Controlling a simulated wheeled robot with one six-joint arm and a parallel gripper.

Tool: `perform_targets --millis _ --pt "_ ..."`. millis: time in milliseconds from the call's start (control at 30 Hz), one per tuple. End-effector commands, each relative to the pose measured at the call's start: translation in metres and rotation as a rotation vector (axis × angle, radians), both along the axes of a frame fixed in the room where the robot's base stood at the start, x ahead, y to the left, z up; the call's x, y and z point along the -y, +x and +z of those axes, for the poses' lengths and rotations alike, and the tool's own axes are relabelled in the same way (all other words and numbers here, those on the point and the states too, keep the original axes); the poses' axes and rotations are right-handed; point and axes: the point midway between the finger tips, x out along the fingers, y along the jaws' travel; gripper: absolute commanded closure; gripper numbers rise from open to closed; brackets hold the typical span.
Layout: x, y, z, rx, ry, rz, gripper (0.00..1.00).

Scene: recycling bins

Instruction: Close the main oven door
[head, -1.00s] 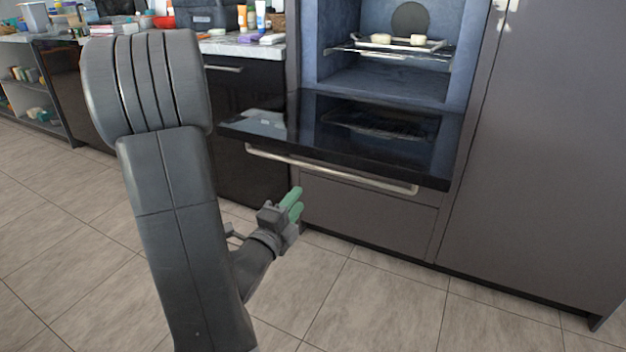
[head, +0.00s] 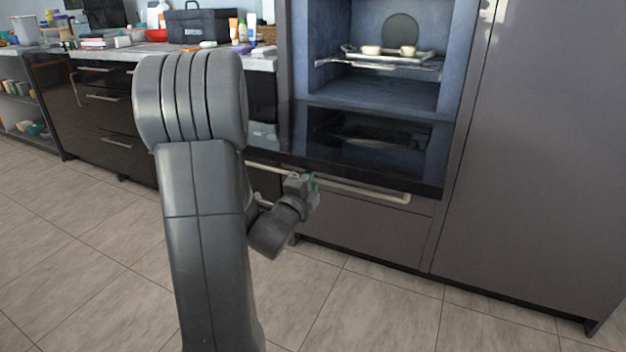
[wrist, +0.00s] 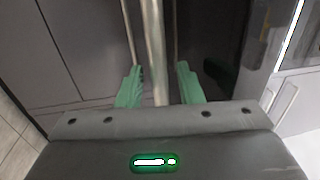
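The main oven door (head: 400,166) is a black glass panel that hangs open, folded down roughly flat below the oven cavity (head: 385,92). Its silver bar handle (head: 375,192) runs along the door's front edge. My gripper (head: 314,181) is at the handle, left of its middle, and hides part of it in the head view. In the wrist view, the two green fingertips of my gripper (wrist: 160,80) are spread apart. The handle (wrist: 154,45) runs between them, with a gap visible on both sides.
Inside the oven, a rack (head: 380,60) holds a tray with small pale items. A drawer front (head: 370,230) lies below the door. A tall cabinet (head: 540,150) stands on the right. A cluttered counter (head: 110,52) is at the left. The tiled floor in front is clear.

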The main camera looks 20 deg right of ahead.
Motion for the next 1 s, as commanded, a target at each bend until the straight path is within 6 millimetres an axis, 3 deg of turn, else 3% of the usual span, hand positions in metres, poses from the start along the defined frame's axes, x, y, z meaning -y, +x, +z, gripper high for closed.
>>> perform_targets --millis 233,400,733,1000 --pt "0.000 0.000 0.000 0.000 0.000 0.000 0.69" --pt "0.000 0.000 0.000 0.000 0.000 0.000 1.00" --pt "0.000 0.000 0.004 -0.002 0.003 -0.002 1.00" --pt "0.001 0.000 0.029 -0.028 0.032 -0.005 1.00"
